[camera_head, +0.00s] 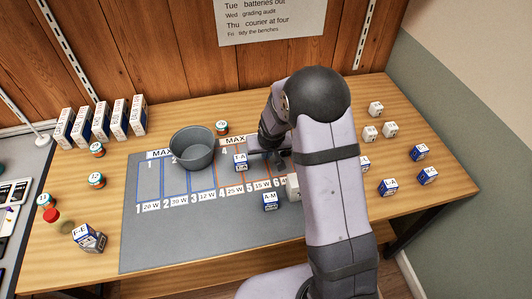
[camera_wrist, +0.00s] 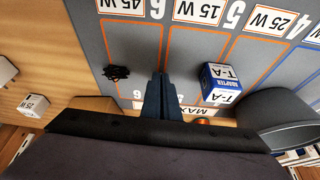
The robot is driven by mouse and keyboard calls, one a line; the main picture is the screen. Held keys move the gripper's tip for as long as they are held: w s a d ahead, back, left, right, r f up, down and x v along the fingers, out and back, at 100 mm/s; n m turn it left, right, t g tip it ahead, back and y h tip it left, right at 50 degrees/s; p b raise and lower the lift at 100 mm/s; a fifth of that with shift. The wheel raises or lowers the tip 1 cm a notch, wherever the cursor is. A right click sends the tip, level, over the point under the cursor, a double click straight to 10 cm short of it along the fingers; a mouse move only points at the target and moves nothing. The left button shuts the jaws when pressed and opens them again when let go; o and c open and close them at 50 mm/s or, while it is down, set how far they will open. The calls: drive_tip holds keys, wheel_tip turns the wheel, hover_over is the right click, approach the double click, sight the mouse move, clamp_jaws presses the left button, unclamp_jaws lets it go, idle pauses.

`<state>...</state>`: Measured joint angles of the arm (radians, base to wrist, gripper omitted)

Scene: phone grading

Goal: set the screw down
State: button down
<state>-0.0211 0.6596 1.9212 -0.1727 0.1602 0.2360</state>
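My gripper also shows in the head view (camera_head: 262,151), partly behind my arm.
A blue-and-white T-A adapter box (camera_wrist: 220,82) stands right of my fingers. A grey bowl (camera_head: 192,148) stands on the mat further left. An A-M box (camera_head: 271,200) stands at the front. White cubes (camera_head: 376,108) and several boxes (camera_head: 388,187) are at the right.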

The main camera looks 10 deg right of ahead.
drive_tip(key=shift+f, duration=0.2)
drive_tip(key=c, duration=2)
unclamp_jaws()
drive_tip(key=shift+r, duration=0.1)
drive_tip(key=shift+c, duration=0.2)
drive_tip(key=shift+r, duration=0.15)
drive_tip(key=shift+s+r, duration=0.15)
drive_tip(key=shift+r, duration=0.35)
drive_tip(key=b+v, duration=0.1)
drive_tip(key=v, duration=1)
drive_tip(key=s+f+g, duration=0.2)
drive_tip(key=s+g, duration=0.2)
drive_tip(key=s, duration=1.9)
drive_tip(key=shift+s+d+f+n+g, duration=0.15)
drive_tip(key=shift+s+d+n+g, duration=0.05)
drive_tip(key=shift+d+n+g, duration=0.1)
